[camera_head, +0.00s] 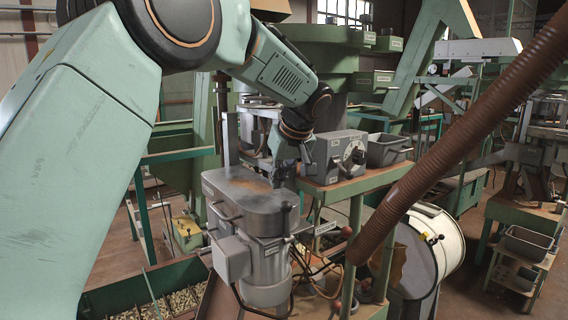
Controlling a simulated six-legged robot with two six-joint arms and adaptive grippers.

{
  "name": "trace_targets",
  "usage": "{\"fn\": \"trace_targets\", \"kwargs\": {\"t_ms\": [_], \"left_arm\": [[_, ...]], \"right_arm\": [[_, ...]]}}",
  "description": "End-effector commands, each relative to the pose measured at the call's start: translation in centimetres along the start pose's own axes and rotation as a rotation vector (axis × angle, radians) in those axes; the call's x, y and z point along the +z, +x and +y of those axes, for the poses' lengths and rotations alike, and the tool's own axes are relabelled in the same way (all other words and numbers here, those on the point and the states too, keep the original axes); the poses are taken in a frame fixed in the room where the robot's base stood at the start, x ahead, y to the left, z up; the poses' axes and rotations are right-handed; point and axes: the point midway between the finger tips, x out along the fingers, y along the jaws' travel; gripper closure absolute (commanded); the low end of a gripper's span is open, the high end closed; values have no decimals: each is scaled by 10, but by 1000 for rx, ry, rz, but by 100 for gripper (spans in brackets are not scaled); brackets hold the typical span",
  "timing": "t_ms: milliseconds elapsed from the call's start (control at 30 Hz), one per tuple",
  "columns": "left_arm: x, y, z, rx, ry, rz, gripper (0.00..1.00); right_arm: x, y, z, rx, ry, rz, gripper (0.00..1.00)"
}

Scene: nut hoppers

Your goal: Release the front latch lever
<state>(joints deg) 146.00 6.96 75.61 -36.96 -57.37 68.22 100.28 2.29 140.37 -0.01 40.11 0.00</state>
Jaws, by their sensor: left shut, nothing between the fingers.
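A grey metal machine (245,205) with a rounded flat lid stands in the middle, with a cylindrical motor-like body below. An upright lever with a dark knob (287,207) is at the lid's right front corner. A thin lever with a red-brown ball end (346,231) sticks out to the right. I cannot tell for certain which one is the front latch lever. My left gripper (280,184) is shut and empty, pointing down over the lid's right rear part, just behind the dark-knobbed lever. Whether it touches the lid is unclear. My right gripper is out of view.
A grey control box (335,155) with a dial stands on a green stand behind right. A ribbed brown hose (450,135) crosses the right side. A white drum (430,250) stands at lower right. A green bin (130,295) of nuts lies at lower left.

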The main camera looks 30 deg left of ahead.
Motion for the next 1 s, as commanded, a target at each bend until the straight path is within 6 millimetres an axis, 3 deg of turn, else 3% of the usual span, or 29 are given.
{"fn": "trace_targets", "kwargs": {"t_ms": [100,433,1000], "left_arm": [[0,23,0,-2,0,-3,100],[34,6,0,0,2,1,100],[37,6,2,-1,1,7,100]], "right_arm": [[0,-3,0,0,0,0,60],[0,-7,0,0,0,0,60],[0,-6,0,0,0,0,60]]}}
